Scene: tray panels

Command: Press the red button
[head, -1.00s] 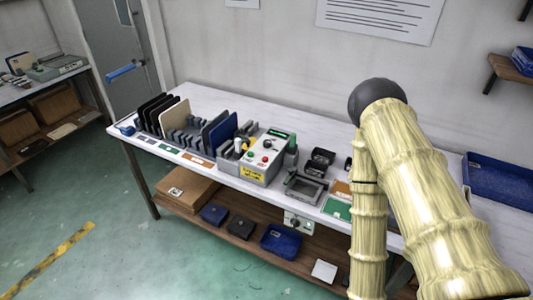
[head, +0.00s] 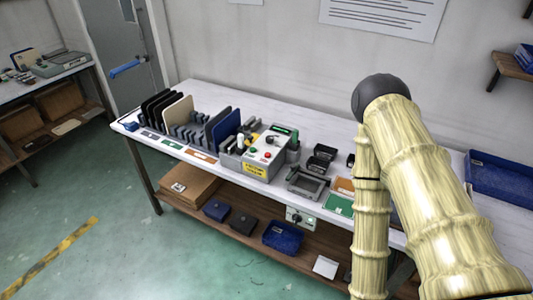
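A grey and white control box (head: 262,174) with a yellow label on its front stands on the white table. A small red button (head: 269,141) shows on its sloped top panel, near a green one. The buttons are only a few pixels wide, so whether any is pressed cannot be told. My arm fills the right of the head view, well to the right of the box. My gripper is not in the picture.
Upright panels in a rack (head: 190,128) stand left of the box. Black holders (head: 321,157), a grey frame (head: 306,184) and a green plate (head: 339,205) lie to its right. A blue tray (head: 500,176) is at the far right. Open green floor lies in front.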

